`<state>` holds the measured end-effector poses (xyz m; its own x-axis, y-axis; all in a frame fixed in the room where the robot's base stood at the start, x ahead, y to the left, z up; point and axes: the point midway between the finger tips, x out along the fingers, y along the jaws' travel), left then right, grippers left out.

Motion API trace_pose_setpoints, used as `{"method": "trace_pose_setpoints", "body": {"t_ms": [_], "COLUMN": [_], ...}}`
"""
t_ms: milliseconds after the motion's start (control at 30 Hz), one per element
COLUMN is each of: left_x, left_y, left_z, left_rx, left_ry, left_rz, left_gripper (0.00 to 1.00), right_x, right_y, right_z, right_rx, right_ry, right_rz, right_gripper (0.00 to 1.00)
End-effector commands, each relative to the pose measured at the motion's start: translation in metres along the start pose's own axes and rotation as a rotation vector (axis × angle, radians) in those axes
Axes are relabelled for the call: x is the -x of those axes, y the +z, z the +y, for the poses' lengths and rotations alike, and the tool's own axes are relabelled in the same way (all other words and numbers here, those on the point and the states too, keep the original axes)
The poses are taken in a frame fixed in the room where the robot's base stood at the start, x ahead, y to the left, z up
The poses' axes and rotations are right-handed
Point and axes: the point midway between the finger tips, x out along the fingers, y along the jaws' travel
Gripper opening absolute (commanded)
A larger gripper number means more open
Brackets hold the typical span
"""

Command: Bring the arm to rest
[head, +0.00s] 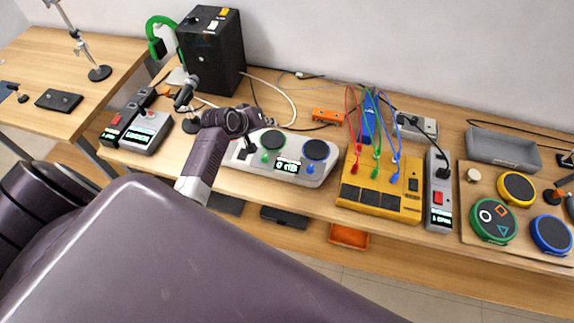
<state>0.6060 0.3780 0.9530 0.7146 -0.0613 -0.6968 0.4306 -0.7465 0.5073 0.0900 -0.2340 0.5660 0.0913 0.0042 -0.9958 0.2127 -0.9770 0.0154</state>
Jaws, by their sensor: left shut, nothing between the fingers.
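My left arm rises from the bottom of the head view, its large grey upper link filling the lower left. The forearm bends up to the wrist over the wooden bench (330,207). My left gripper (246,121) is at the end of the wrist, just behind and above the left part of the white two-pad device (302,178). It is small and dark here, shut, with nothing seen in it. I cannot tell whether it touches the device. My right gripper is not in view.
A black box (213,52) and a microphone (186,93) stand left of the wrist. A yellow unit (380,190) with coloured cables and a power strip (438,205) lie right. Round pads (494,221) sit on a board at far right. A second table (60,55) stands left.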

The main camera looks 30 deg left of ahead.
Motion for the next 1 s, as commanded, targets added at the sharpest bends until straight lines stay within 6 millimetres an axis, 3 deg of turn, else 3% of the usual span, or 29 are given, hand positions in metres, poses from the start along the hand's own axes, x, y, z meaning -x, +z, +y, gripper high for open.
{"method": "trace_pose_setpoints", "body": {"t_ms": [267, 367, 467, 533, 700, 800, 1000], "left_x": [0.0, 0.003, 0.014, 0.03, 0.091, 0.124, 0.175], "left_y": [0.0, 0.009, 0.04, 0.075, 0.166, 0.199, 0.238], "left_z": [0.0, 0.001, 0.001, 0.002, 0.003, 0.004, 0.006], "left_rx": [0.0, -0.026, -0.119, -0.223, -0.504, -0.609, -0.733], "left_ry": [0.0, -0.006, -0.031, -0.056, -0.118, -0.138, -0.16], "left_rz": [0.0, -0.013, -0.06, -0.114, -0.26, -0.316, -0.388], "left_gripper": [0.0, 0.0, 0.0, 0.0, 0.0, 0.0, 0.0], "right_x": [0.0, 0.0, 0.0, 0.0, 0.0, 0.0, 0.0], "right_y": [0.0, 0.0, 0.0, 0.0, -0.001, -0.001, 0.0], "right_z": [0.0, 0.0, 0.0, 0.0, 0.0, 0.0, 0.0], "right_rx": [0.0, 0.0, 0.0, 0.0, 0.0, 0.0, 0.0], "right_ry": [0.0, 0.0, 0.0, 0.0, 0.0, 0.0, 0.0], "right_rz": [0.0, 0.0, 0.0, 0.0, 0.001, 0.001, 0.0], "right_gripper": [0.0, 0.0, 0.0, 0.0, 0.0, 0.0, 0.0]}}
